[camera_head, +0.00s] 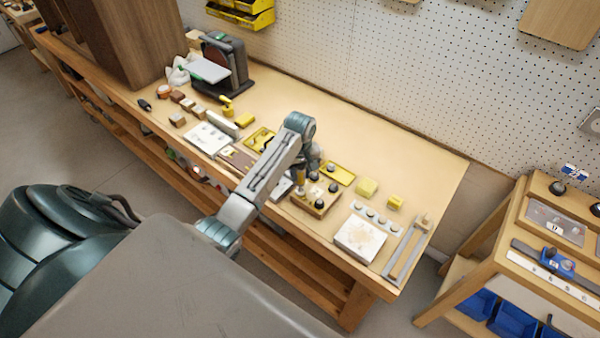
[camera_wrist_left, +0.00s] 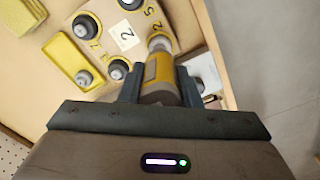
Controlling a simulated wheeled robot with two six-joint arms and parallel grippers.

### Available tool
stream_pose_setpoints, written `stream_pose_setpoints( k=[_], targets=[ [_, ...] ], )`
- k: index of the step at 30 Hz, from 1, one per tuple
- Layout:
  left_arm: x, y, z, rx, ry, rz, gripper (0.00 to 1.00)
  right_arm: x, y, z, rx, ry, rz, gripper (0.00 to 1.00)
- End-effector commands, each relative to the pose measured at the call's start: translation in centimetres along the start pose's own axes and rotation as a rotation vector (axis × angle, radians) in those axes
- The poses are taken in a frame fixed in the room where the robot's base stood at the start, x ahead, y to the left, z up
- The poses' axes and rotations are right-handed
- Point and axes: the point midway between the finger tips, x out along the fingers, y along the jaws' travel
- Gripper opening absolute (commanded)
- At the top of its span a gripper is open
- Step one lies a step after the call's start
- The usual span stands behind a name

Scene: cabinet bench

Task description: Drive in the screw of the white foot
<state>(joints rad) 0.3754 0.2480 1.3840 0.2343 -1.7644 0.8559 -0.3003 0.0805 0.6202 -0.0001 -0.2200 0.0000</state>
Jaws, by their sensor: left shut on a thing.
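My left gripper (camera_head: 302,184) is over the bench, at the wooden block (camera_head: 314,204) with dark round feet and number labels. In the left wrist view my left gripper (camera_wrist_left: 158,88) is shut on a yellow and grey screwdriver (camera_wrist_left: 158,68). Dark feet (camera_wrist_left: 87,25) stand on the block. My right gripper is not in view.
A white board (camera_head: 360,238) and a grey rail frame (camera_head: 404,252) are near the bench's right end. A dark machine (camera_head: 228,62) stands at the back left.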

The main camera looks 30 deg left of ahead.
Motion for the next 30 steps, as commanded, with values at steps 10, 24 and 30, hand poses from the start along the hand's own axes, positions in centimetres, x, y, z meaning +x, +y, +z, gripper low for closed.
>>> stream_pose_setpoints(
  k=[10, 24, 30],
  targets=[
    [-2.0, 0.0, 0.0, 0.000, 0.001, 0.002, 0.10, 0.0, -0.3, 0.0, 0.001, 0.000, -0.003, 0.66],
    [-5.3, 0.0, 0.0, 0.000, 0.000, 0.001, 0.10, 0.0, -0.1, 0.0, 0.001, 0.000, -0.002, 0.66],
    [-6.0, 0.0, 0.0, 0.000, 0.000, 0.001, 0.10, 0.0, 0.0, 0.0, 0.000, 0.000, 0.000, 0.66]
  ],
)
